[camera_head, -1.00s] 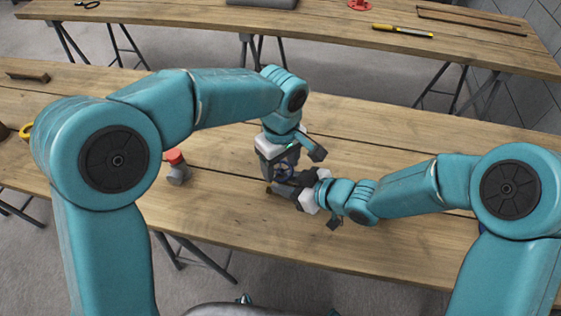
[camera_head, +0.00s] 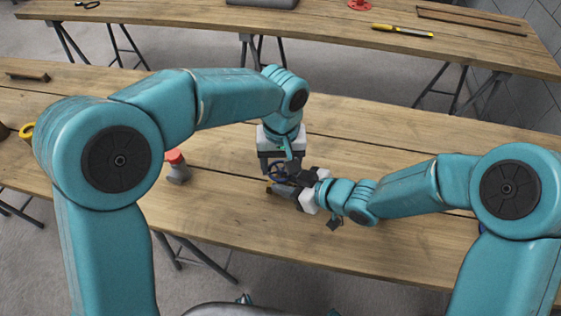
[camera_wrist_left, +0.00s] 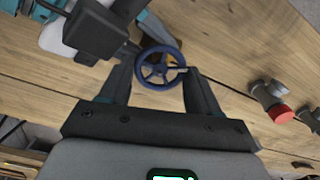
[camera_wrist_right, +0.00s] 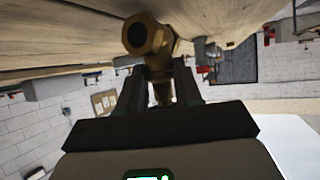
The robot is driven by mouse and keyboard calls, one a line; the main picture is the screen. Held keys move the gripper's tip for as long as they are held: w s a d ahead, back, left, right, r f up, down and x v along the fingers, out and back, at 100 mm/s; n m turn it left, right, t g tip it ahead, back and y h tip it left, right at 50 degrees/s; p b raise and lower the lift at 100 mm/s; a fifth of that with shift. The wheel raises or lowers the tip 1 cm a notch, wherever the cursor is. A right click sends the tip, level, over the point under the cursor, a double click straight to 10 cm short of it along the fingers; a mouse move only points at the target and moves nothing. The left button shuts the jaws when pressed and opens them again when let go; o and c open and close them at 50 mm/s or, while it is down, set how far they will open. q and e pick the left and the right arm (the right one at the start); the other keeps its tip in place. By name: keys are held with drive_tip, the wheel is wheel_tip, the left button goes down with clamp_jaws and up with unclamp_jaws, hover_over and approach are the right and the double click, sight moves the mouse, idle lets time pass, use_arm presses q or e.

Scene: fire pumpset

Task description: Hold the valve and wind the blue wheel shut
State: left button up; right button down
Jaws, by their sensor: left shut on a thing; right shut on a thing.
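The blue wheel (camera_head: 278,173) sits at the middle of the near bench, partly hidden in the head view. In the left wrist view the whole blue wheel (camera_wrist_left: 160,69) shows between the fingers of my left gripper (camera_wrist_left: 157,74), which is shut on its rim from both sides. My right gripper (camera_head: 296,183) is shut on the brass valve, low beside the wheel. In the right wrist view the brass valve (camera_wrist_right: 148,38), with a hexagonal open end, shows between the fingers of my right gripper (camera_wrist_right: 158,84). My left gripper (camera_head: 281,160) is above and behind the right one.
A grey fitting with a red cap (camera_head: 176,166) stands left of the valve. A yellow ring (camera_head: 27,132) and a dark tool (camera_head: 28,76) lie at the bench's left. A second bench (camera_head: 330,35) stands behind. The bench right of the grippers is clear.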

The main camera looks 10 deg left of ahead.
use_arm(q)
drive_tip(key=shift+m, duration=0.3)
drive_tip(key=o, duration=1.1)
drive_tip(key=shift+c, duration=0.2)
drive_tip(key=n, duration=0.3)
drive_tip(key=shift+n, duration=0.3)
drive_tip(key=n, duration=0.4)
drive_tip(key=shift+n, duration=0.3)
wheel_tip(320, 180, up, 12)
drive_tip(key=m, duration=0.6)
